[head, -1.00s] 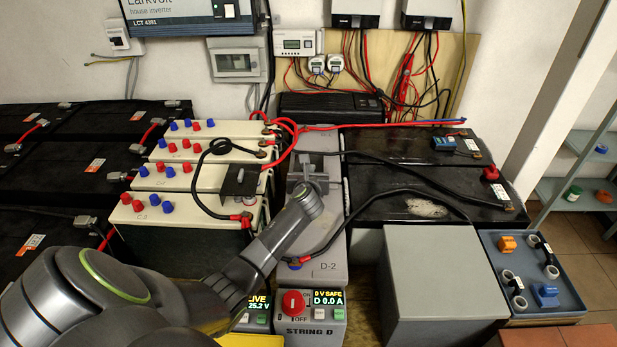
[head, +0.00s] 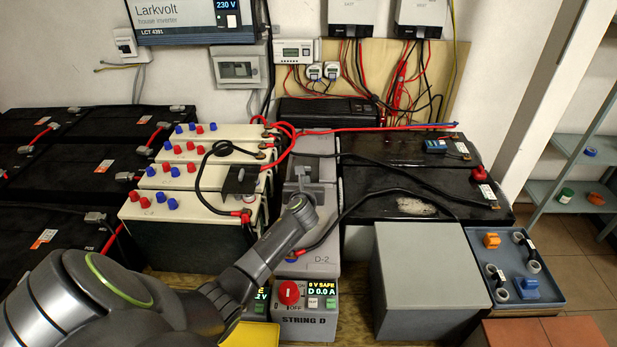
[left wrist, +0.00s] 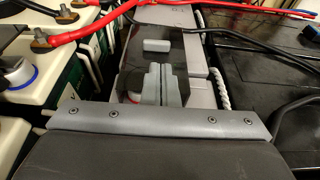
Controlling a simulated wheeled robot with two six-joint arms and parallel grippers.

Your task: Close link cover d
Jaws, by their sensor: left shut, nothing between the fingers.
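Link cover d (left wrist: 190,48) is a dark plate with a light grey grip block (left wrist: 157,46), on top of the narrow grey string D battery row. In the left wrist view it looks to lie about flat; whether it is fully seated is hard to tell. In the head view it is small and partly hidden behind my left gripper (head: 301,188). My left gripper's fingers (left wrist: 160,84) are together and empty, over the near part of the cover. Contact cannot be made out. A bit of red shows beside the fingertips. My right gripper is out of view.
The String D control box (head: 305,312) reads 0 V SAFE. Cream batteries (head: 180,208) with a black cover (head: 240,181) stand left, black batteries (head: 410,205) right. Black and red cables cross near the row. A grey box (head: 430,268) and a blue tray (head: 540,290) stand front right.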

